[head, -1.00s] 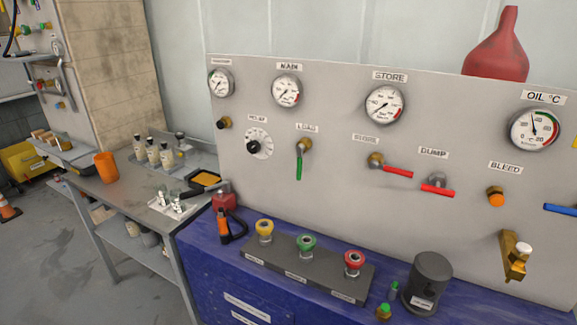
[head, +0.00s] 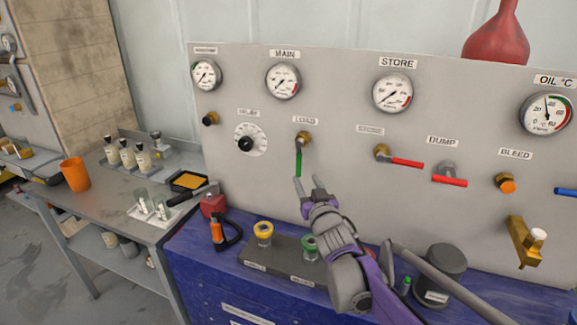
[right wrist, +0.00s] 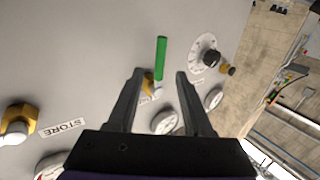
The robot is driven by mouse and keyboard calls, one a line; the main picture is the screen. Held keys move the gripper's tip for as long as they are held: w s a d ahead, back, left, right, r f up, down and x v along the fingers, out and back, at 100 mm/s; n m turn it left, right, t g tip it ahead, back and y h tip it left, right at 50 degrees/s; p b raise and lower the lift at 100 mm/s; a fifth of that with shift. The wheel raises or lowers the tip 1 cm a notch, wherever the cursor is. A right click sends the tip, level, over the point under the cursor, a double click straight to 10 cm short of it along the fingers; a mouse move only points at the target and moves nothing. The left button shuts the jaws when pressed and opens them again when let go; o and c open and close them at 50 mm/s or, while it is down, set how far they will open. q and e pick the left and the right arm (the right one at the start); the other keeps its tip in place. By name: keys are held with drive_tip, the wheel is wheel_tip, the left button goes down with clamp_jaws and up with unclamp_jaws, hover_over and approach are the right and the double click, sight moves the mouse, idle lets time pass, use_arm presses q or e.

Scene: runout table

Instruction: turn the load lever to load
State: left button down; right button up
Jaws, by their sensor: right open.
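The load lever (head: 299,162) has a green handle that hangs straight down from its brass valve on the grey panel, under the LOAD label (head: 305,120). My right gripper (head: 309,182) is open and empty, its fingertips just below and in front of the handle's lower end. In the right wrist view the green handle (right wrist: 161,58) shows beyond and between the open fingertips (right wrist: 160,74), and the brass valve is partly visible between the fingers. I see no contact with the handle. My left gripper is not in view.
A dial knob (head: 246,143) sits left of the lever. The red-handled store lever (head: 405,162) and dump lever (head: 449,180) are to the right. Below, yellow (head: 263,232) and green (head: 310,245) knobs stand on the blue bench; my arm covers the area right of them.

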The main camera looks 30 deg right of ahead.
sight(299, 167)
drive_tip(key=x, duration=0.9)
drive_tip(key=shift+f+p, duration=0.1)
drive_tip(key=shift+p, duration=0.3)
clamp_jaws()
idle(0.8)
